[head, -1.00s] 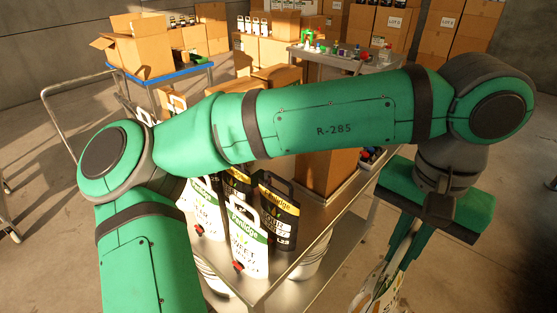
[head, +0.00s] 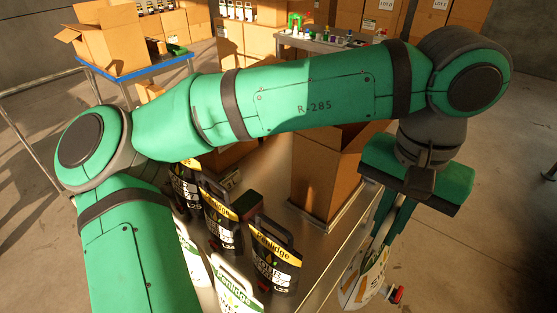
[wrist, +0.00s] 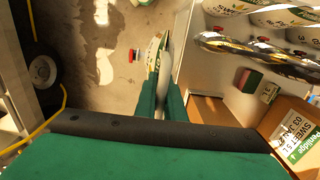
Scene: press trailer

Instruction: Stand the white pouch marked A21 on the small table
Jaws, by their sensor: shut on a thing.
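My gripper (head: 384,232) hangs at the right of the head view, shut on the top of a white pouch (head: 370,272) with a green and yellow print and a red cap. The pouch hangs below the fingers, beside the steel cart. Its code cannot be read here. In the wrist view the green fingers (wrist: 160,98) close on the pouch (wrist: 154,52), which is seen nearly edge-on, with its red cap to the left. A small grey table (head: 325,43) stands at the back with bottles on it; I cannot tell whether it is the named one.
A steel cart (head: 322,268) holds dark pouches (head: 272,258), white pouches (head: 236,288) and an open carton (head: 325,170). A blue-topped table (head: 135,72) bears cartons at the back left. Stacked cartons line the back. Bare floor (head: 470,235) lies at the right.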

